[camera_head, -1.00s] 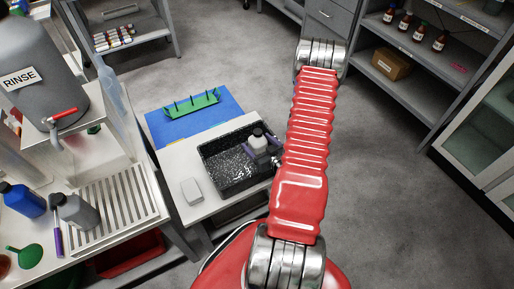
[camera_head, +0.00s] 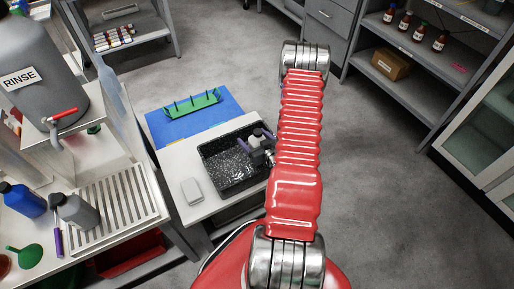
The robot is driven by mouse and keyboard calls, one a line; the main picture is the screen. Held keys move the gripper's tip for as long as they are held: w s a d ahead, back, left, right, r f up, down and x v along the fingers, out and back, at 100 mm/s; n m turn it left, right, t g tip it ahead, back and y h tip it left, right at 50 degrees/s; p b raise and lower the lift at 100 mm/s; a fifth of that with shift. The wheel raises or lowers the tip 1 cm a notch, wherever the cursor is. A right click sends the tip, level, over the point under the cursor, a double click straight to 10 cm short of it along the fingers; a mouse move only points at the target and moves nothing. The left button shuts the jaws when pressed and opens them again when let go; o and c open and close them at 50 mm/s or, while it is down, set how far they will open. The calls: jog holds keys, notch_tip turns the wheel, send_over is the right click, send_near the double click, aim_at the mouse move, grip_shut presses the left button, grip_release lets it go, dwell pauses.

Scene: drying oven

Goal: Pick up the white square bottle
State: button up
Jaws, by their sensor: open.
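A pale square bottle with a dark cap (camera_head: 257,138) stands in the black speckled tray (camera_head: 213,165) on the white table, near the tray's right end. My gripper (camera_head: 258,143), with purple fingers, is open at this bottle, with a finger showing on its left side. Part of the bottle is hidden by the gripper, and I cannot tell whether the fingers touch it.
A white block (camera_head: 192,190) lies left of the tray. A green peg rack (camera_head: 192,104) stands on a blue mat (camera_head: 165,130) behind it. A blue bottle (camera_head: 22,200) and the grey RINSE tank (camera_head: 40,60) are at the left. Open floor lies to the right.

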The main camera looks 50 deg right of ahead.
jog(key=shift+c, duration=0.3)
jog(key=c, duration=1.5)
